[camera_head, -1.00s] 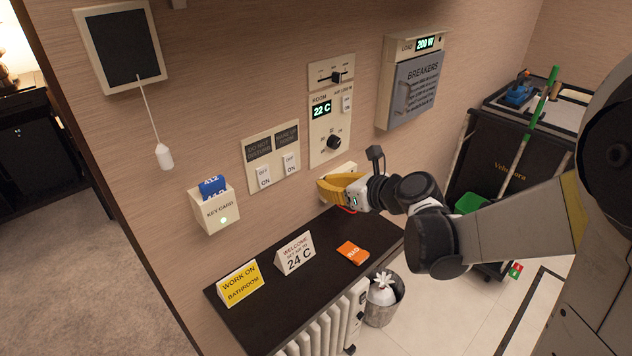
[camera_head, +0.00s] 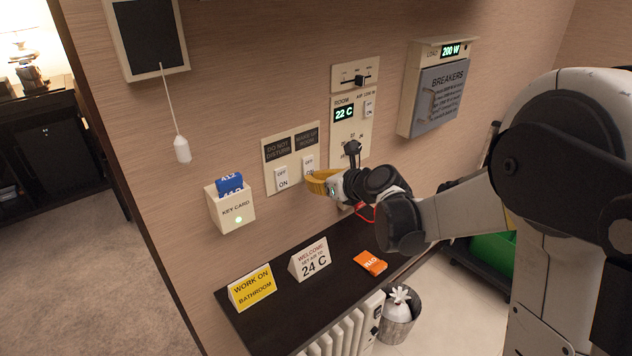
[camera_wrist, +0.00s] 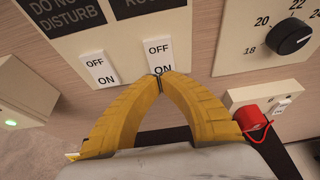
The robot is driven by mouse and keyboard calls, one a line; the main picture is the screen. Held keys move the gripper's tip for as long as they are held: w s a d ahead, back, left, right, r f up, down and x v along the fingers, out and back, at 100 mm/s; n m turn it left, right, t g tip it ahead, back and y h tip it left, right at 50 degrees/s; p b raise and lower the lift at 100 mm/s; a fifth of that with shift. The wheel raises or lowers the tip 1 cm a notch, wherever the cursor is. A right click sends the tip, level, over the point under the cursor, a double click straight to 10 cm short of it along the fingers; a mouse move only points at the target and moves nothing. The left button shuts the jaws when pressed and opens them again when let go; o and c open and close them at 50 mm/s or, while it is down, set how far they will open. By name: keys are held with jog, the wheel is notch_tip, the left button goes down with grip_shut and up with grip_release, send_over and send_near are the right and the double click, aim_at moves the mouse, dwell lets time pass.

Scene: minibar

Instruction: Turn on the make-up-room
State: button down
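The make-up-room switch (camera_head: 308,165) is the right of two white rockers on a beige wall plate, under a dark label (camera_head: 306,140). In the wrist view this rocker (camera_wrist: 158,55) stands just beyond my fingertips, with OFF at its top and ON at its bottom. My gripper (camera_wrist: 160,78) has yellow fingers that meet at the tips, with nothing between them. The tips are at the rocker's lower edge; I cannot tell whether they touch it. In the head view my gripper (camera_head: 310,182) partly hides the rocker's lower part. The label above looks dark.
The do-not-disturb switch (camera_head: 282,177) is close on the left. A key-card holder (camera_head: 230,208) with a blue card is further left. A thermostat panel (camera_head: 365,127) and breaker box (camera_head: 436,90) are to the right. A dark shelf (camera_head: 285,318) with signs lies below.

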jog(key=shift+w+a+f, duration=0.2)
jog(key=shift+w+a, duration=0.1)
jog(key=shift+w, duration=0.2)
jog(key=shift+r, duration=0.1)
